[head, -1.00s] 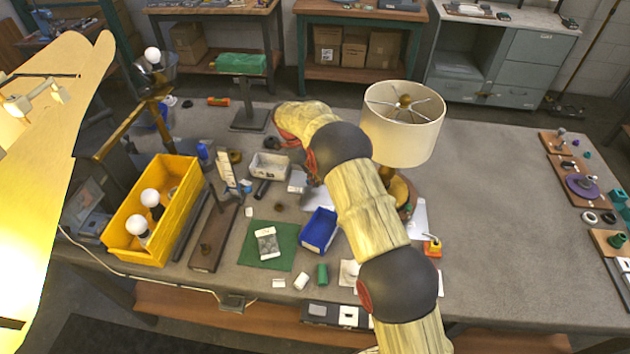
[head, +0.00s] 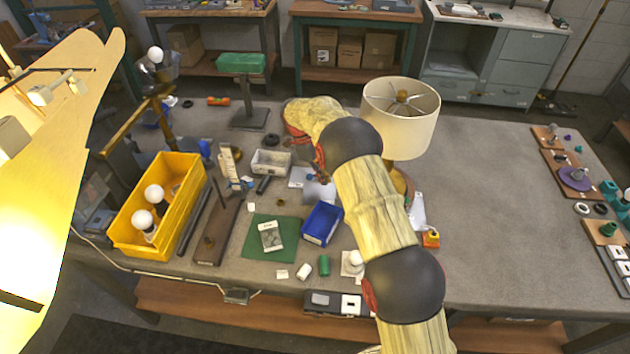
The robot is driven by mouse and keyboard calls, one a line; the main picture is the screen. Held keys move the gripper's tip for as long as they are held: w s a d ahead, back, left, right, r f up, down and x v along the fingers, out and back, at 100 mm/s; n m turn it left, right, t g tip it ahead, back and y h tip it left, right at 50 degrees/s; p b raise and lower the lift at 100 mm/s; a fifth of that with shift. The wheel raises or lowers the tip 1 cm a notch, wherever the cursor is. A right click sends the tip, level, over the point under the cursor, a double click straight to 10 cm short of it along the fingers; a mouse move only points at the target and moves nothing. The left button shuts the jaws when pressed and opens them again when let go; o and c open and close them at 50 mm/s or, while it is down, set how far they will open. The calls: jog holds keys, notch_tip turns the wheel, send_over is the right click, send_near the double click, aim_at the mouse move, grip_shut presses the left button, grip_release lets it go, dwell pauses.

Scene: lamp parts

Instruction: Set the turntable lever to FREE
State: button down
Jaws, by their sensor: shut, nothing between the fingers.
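The lamp (head: 400,112) with its cream drum shade stands right of my arm. Its round wooden base (head: 404,186), perhaps on the turntable, is partly hidden behind my arm. A pale plate (head: 418,210) lies beside the base. A small orange block (head: 430,239) sits in front of that plate; I cannot tell whether it belongs to the turntable lever. No lever setting or FREE mark is readable. My arm crosses the middle of the table and bends over left of the lamp. I cannot make out my gripper's fingers; they are hidden by the arm.
A yellow bin (head: 124,238) with bulbs, a green mat (head: 258,246) and a blue bin (head: 318,229) stand left of my arm. Boards with parts (head: 567,176) line the right edge. The table (head: 490,215) right of the lamp is clear.

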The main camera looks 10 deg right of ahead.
jog(key=w+p+v, duration=0.1)
jog(key=v, duration=0.8)
jog(key=shift+w+d, duration=0.3)
jog(key=shift+f, duration=0.1)
